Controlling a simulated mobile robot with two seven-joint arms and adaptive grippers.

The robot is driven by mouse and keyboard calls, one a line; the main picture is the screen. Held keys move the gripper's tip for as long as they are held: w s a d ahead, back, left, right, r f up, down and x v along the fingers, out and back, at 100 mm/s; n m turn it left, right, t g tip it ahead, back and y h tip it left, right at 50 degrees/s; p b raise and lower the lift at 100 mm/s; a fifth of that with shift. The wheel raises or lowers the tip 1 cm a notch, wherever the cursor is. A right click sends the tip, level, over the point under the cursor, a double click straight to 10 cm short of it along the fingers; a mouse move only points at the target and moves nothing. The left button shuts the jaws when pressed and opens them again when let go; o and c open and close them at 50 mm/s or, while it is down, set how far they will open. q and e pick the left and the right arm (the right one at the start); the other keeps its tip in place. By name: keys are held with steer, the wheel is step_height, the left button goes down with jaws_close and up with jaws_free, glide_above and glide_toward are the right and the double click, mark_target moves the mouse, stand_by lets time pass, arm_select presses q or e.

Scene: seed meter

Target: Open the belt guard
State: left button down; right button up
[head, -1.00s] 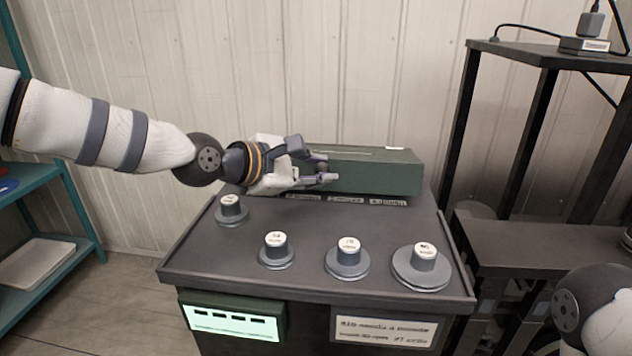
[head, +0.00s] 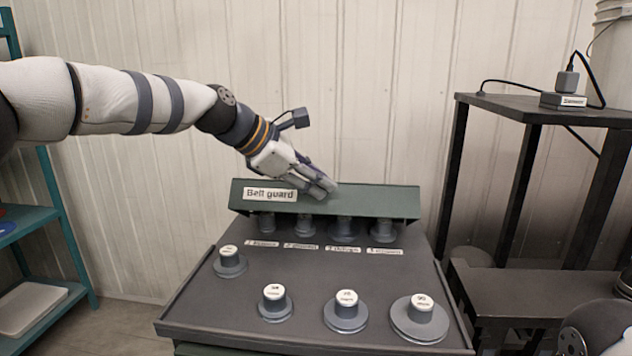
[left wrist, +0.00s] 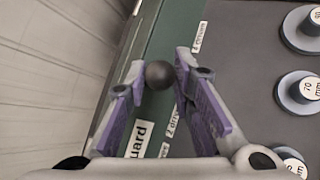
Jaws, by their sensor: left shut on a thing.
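The green belt guard (head: 385,203) is at the back of the dark machine top. It is tilted up, with a "Belt guard" label (head: 269,194) on its left part and grey pulleys (head: 383,229) showing beneath it. My left gripper (head: 326,189) is at the middle of the guard. In the left wrist view, my left gripper (left wrist: 158,80) is shut on a dark round knob (left wrist: 158,74) on the guard (left wrist: 178,38). My right gripper is out of view.
Several grey stepped pulleys (head: 346,313) stand at the front of the machine top (head: 300,262). A black stand (head: 540,107) with a small cabled device (head: 563,100) is at right. A teal shelf (head: 30,216) is at left.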

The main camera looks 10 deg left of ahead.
arm_select(q)
steer(key=c, duration=1.3)
jaws_free()
steer(key=shift+c, duration=0.2)
steer(key=v, duration=1.2)
steer(key=shift+a+f, duration=0.1)
steer(key=shift+f, duration=0.1)
